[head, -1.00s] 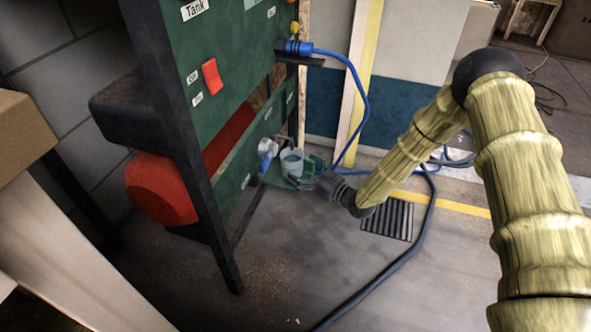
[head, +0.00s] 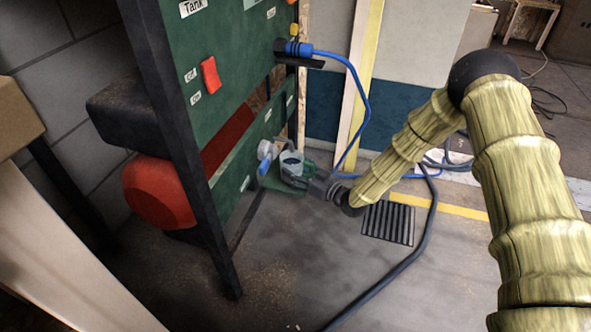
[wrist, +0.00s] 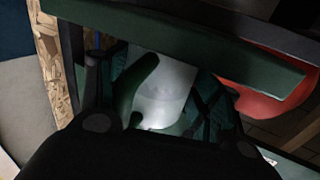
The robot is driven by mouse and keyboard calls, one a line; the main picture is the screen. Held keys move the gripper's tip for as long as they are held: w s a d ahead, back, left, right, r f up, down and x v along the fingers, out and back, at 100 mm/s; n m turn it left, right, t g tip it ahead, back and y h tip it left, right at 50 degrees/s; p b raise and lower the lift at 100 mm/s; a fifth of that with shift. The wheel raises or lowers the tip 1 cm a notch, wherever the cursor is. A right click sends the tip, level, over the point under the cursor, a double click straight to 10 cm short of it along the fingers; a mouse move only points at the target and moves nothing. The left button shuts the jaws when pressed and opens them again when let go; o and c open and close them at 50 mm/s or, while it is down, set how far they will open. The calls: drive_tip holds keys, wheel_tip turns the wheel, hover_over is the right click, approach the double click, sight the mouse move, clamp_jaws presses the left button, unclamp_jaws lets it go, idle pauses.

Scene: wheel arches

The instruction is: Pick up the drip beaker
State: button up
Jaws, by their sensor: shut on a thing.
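The drip beaker (head: 290,163) is a pale, translucent cup at the lower edge of the green panel, beside a blue-and-white fitting. My gripper (head: 290,174) reaches it from the right, with its fingers around the beaker. In the wrist view the beaker (wrist: 165,92) shows as a whitish body between the fingers of my gripper (wrist: 163,100), which is shut on it. A dark green curved part, perhaps the beaker's handle, shows on its left side. The beaker's base is partly hidden by the fingers, and I cannot tell whether it is clear of its support.
A blue hose (head: 355,85) hangs behind my gripper. A floor drain grate (head: 388,222) and a dark cable (head: 400,258) lie on the floor.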

sight(296, 160)
drive_tip(key=shift+r+p, duration=0.45)
drive_tip(key=shift+r, duration=0.15)
wheel_tip(296, 160, up, 3)
drive_tip(key=shift+r+p, duration=0.1)
drive_tip(key=shift+p, duration=1.15)
drive_tip(key=s+d+p, duration=0.3)
drive_tip(key=s+d, duration=0.1)
drive_tip(key=s, duration=0.3)
drive_tip(key=s+d+p, duration=0.3)
drive_tip(key=s, duration=0.4)
drive_tip(key=shift+d+r, duration=0.35)
